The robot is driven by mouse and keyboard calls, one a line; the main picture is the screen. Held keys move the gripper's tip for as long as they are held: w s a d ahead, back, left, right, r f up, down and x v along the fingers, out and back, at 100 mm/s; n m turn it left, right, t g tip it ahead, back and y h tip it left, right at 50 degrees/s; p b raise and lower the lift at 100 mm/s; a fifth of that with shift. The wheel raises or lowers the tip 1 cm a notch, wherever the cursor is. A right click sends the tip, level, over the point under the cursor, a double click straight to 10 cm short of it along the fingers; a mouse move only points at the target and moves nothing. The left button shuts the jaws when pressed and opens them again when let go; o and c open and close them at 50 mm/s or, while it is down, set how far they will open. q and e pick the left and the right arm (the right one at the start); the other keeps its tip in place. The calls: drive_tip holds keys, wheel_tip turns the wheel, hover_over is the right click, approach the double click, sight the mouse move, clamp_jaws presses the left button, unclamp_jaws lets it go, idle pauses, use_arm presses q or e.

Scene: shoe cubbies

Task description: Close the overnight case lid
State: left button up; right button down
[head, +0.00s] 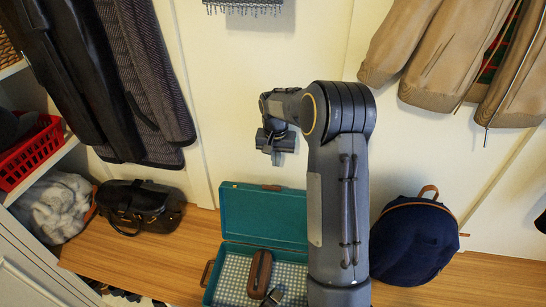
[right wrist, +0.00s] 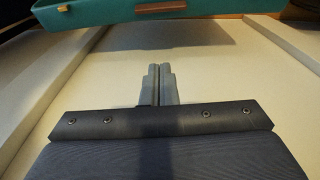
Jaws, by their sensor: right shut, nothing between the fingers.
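The overnight case (head: 234,270) lies open on the wooden bench, with a teal shell and a checked lining. Its lid (head: 262,211) stands up at the back, near the wall, with a brown patch on its top edge. A brown item and a small dark item lie inside the case. My right gripper (head: 272,152) is shut and empty, in the air above and behind the raised lid. In the right wrist view the shut fingers (right wrist: 160,85) show against the pale wall, with the teal lid edge (right wrist: 110,14) at the top of the picture. My right arm hides the case's right side.
A black handbag (head: 138,204) stands left of the case and a navy backpack (head: 414,240) right of it. Dark coats (head: 105,75) and tan jackets (head: 440,50) hang on the wall. A red basket (head: 32,150) sits on the left shelf.

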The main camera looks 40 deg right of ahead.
drive_tip(key=f, duration=0.1)
drive_tip(key=s+a+f, duration=0.1)
drive_tip(key=f, duration=0.1)
drive_tip(key=s+a+f, duration=0.1)
drive_tip(key=f, duration=0.1)
drive_tip(key=shift+s+a, duration=0.15)
drive_tip(key=shift+a, duration=0.1)
idle(0.3)
